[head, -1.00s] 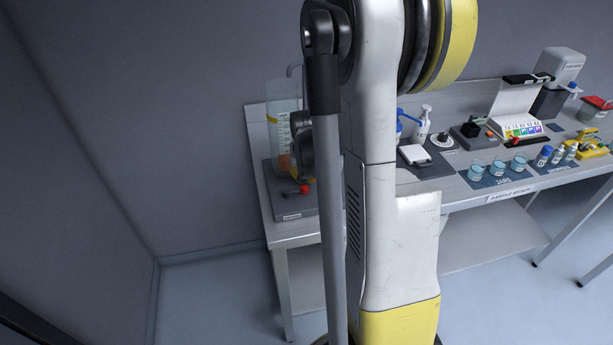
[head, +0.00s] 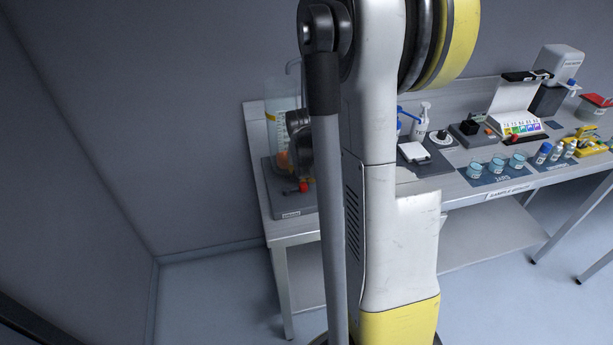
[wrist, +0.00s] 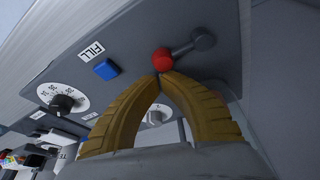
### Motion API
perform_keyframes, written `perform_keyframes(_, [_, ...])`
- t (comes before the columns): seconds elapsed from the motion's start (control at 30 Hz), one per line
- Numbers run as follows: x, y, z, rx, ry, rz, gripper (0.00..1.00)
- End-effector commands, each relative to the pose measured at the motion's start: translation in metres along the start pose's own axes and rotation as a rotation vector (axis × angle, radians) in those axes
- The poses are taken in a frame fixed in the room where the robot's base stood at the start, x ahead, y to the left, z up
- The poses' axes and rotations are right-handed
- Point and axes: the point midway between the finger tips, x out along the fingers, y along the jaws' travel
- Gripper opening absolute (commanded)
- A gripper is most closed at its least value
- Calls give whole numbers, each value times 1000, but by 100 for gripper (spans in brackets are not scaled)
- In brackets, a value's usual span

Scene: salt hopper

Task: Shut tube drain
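The drain lever has a red knob (wrist: 162,61) on a short grey arm (wrist: 185,48) that runs to a round pivot (wrist: 203,39) on the grey panel. My gripper (wrist: 164,76) has its two yellow-brown fingers brought together at the tips, right at the knob; the knob stays visible beyond the tips and does not sit between them. Contact is hard to judge. In the head view the clear tube (head: 284,108) stands on its grey base (head: 293,207), with the red knob (head: 304,187) at the base. My arm hides the tube's right side and my fingertips cannot be made out there.
The wrist view shows a blue button (wrist: 106,69) beside a FILL label (wrist: 92,50) and a black dial (wrist: 62,103). The bench (head: 455,196) carries jars (head: 496,165), bottles and instruments to the right. A wall stands at left.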

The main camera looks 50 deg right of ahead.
Motion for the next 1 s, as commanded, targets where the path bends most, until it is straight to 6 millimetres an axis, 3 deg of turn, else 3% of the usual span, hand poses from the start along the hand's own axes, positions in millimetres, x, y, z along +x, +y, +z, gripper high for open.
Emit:
perform_keyframes(0.47, [-2,4,7,109,1,41,0])
perform_keyframes(1.0, [-10,12,30,446,0,165,0])
